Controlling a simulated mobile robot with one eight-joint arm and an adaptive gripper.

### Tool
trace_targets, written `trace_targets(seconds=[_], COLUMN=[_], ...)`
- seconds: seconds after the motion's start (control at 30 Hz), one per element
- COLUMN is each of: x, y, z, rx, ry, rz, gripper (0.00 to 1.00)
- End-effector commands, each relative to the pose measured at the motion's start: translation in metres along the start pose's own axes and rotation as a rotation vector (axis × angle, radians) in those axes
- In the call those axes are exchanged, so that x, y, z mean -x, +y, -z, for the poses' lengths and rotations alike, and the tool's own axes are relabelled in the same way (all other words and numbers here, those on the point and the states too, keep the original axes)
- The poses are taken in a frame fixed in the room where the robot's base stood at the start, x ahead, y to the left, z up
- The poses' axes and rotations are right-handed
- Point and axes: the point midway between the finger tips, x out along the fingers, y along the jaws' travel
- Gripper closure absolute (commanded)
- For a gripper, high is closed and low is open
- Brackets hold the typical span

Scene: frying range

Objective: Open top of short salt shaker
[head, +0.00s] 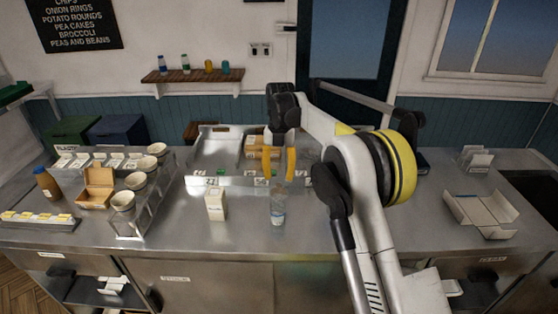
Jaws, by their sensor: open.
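My gripper (279,163) has two yellow fingers pointing down, open and apart with nothing held between them. It hangs over the counter, above a small clear container with a pale label (278,207). This container stands upright near the counter's front, and it may be the short salt shaker; I cannot tell for sure. Its top is small and I cannot make out a lid. The fingers appear higher in the picture than the container, apart from it.
A cream carton (215,205) stands left of the container. A metal tray (205,158) with boxes lies behind. A rack of cups (124,201) and a brown bottle (47,184) are at left. An open white box (481,215) lies at right.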

Motion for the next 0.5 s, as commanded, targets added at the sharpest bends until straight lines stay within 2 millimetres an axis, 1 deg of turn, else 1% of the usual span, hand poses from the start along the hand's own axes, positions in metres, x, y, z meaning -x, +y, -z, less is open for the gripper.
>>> trace_targets(seconds=[0.03, 0.1, 0.23, 0.4, 0.5], x=[0.012, 0.029, 0.058, 0.08, 0.086], y=[0.0, 0.0, 0.0, 0.0, 0.0], z=[0.0, 0.0, 0.0, 0.0, 0.0], rx=[0.0, 0.0, 0.0, 0.0, 0.0], ry=[0.0, 0.0, 0.0, 0.0, 0.0], rz=[0.0, 0.0, 0.0, 0.0, 0.0], gripper=[0.6, 0.6, 0.6, 0.6, 0.6])
